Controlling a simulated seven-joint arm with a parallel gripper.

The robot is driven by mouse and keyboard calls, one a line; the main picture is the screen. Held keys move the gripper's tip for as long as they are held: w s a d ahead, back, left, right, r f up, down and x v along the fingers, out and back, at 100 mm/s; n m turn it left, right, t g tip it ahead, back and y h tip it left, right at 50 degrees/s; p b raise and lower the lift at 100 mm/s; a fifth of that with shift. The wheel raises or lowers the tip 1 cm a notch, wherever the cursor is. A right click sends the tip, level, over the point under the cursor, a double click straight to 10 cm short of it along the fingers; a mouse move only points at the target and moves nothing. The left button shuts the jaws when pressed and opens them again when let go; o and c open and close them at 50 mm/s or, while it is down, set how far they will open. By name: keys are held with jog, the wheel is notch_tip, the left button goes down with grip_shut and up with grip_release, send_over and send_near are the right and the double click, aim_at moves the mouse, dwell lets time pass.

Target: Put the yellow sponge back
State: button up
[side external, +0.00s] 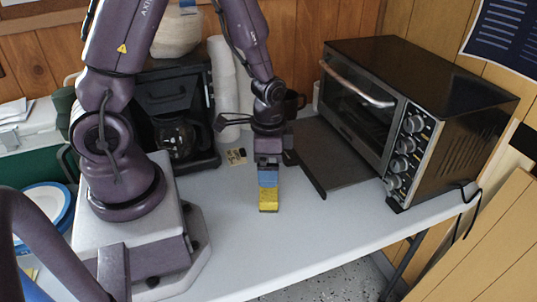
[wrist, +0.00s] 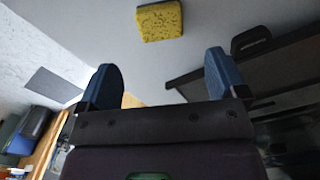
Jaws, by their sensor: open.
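The yellow sponge (side external: 269,200) lies on the white table in the side view, near the middle. It also shows at the top of the wrist view (wrist: 160,20), beyond the fingertips. My gripper (side external: 268,178) has blue fingers and points down, just behind and above the sponge in the side view. In the wrist view my gripper (wrist: 162,72) has its fingers spread wide with nothing between them. The side view does not show clearly how high the fingertips are above the table. The sponge's place is not evident in these views.
A toaster oven (side external: 408,112) stands at right, with a dark flat tray (side external: 335,165) in front of it. The table front (side external: 330,230) is clear. Blue-rimmed plates (side external: 45,200) lie left.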

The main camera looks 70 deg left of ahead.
jog(key=s+d+r+n+t, duration=0.2)
jog(key=s+r, duration=0.1)
jog(key=r, duration=0.9)
jog(key=s+d+r+n+t, duration=0.2)
jog(key=s+r+t, duration=0.1)
jog(key=r, duration=0.9)
jog(key=shift+s+r+n+t, duration=0.3)
jog(key=shift+s, duration=0.4)
